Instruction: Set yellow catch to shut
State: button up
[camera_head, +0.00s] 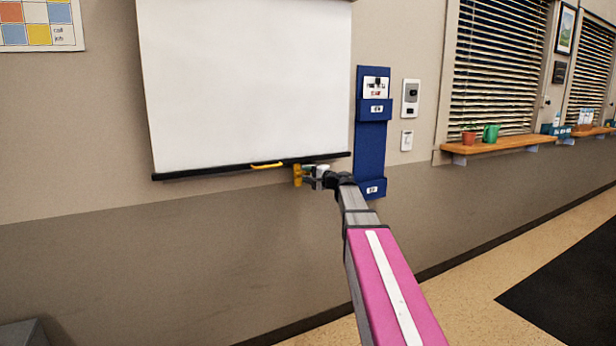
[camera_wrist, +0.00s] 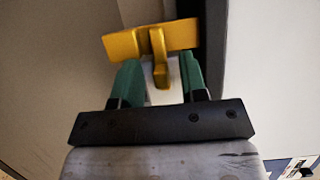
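The yellow catch (camera_wrist: 122,46) is large in the wrist view, with a broad crosspiece and a narrow tab pointing toward my gripper. In the head view the yellow catch (camera_head: 297,175) is small, just below the right part of the white panel's dark bottom bar. My gripper (camera_wrist: 159,62) has two green fingers standing apart, one on each side of the tab. I see gaps beside the tab, and neither finger clearly touches it. In the head view my gripper (camera_head: 309,172) is just right of the catch. Whether the catch is set open or shut I cannot tell.
The white panel (camera_head: 245,80) hangs on the wall, with a yellow handle (camera_head: 266,165) on its dark bottom bar (camera_head: 205,171). A blue wall holder (camera_head: 371,150) is close on the right. A wooden shelf (camera_head: 500,145) with pots is farther right.

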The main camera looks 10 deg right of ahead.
jog(key=v, duration=1)
jog(key=shift+s+d, duration=0.15)
jog(key=shift+s, duration=0.15)
jog(key=s+a+f+n+g+h, duration=0.1)
jog(key=s+a+f+g, duration=0.15)
jog(key=f, duration=0.45)
jog(key=s+a+f+n+g+h, duration=0.2)
jog(key=s+a+f, duration=0.15)
jog(key=f, duration=0.45)
jog(key=s+a+f+n+g+h, duration=0.1)
jog(key=s+a+f+g, duration=0.2)
jog(key=f, duration=0.4)
jog(key=s+d+f+n+g+h, duration=0.2)
jog(key=s+f+n+g+h, duration=0.3)
jog(key=s+f, duration=1.3)
jog(key=s+g+h, duration=0.1)
jog(key=s+h, duration=0.1)
jog(key=shift+n+h, duration=0.4)
jog(key=shift+w+d, duration=0.1)
